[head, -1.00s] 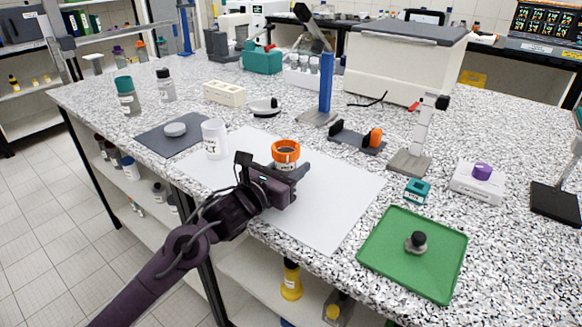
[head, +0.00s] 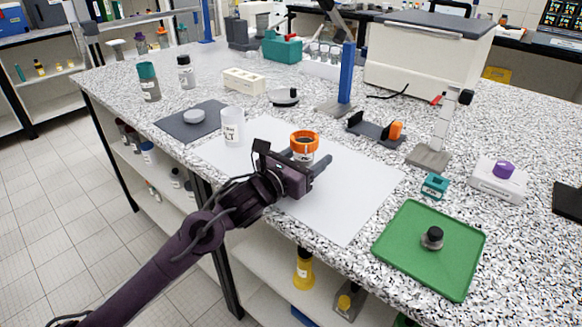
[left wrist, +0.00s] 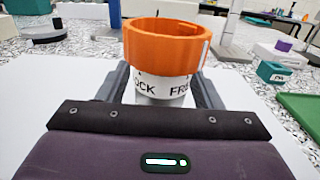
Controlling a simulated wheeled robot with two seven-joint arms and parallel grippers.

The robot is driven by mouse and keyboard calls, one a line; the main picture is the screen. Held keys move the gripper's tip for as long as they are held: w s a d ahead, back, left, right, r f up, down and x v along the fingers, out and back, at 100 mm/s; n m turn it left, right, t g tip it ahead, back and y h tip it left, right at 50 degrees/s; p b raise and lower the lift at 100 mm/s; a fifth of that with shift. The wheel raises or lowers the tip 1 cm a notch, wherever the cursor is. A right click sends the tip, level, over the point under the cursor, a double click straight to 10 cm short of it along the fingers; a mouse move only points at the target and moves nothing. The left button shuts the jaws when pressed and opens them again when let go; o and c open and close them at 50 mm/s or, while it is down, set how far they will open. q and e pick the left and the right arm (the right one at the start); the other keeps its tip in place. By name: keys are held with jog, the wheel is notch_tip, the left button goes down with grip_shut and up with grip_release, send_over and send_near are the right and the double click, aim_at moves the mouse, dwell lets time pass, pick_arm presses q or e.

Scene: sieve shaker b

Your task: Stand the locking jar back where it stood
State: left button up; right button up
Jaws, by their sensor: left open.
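The locking jar (head: 304,143) has an orange collar and a white body. It stands upright on the white sheet (head: 345,206). In the left wrist view the jar (left wrist: 166,45) is straight ahead, with the partly hidden letters "OCK" and "FR" below the collar. My left gripper (head: 305,160) is open at the jar, with one finger on each side of its body in the wrist view. I cannot tell whether either finger touches it. The jar's base is hidden behind my gripper. My right gripper is not in view.
A white labelled jar (head: 232,128) stands left of the locking jar, near a dark mat (head: 180,128) with a grey disc. A blue post stand (head: 346,75) and a black holder (head: 372,129) are behind. A green tray (head: 415,243) lies at right. The sheet's front right is clear.

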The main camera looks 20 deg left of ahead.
pick_arm(q)
jog(key=v, duration=0.3)
jog(key=shift+s+f+b, duration=0.2)
jog(key=shift+b, duration=0.1)
jog(key=b+v, duration=0.1)
jog(key=v, duration=0.5)
jog(key=shift+s+a+r, duration=0.1)
jog(key=shift+s+a, duration=0.1)
jog(key=shift+s, duration=0.1)
jog(key=shift+v, duration=0.8)
jog(key=shift+r, duration=0.15)
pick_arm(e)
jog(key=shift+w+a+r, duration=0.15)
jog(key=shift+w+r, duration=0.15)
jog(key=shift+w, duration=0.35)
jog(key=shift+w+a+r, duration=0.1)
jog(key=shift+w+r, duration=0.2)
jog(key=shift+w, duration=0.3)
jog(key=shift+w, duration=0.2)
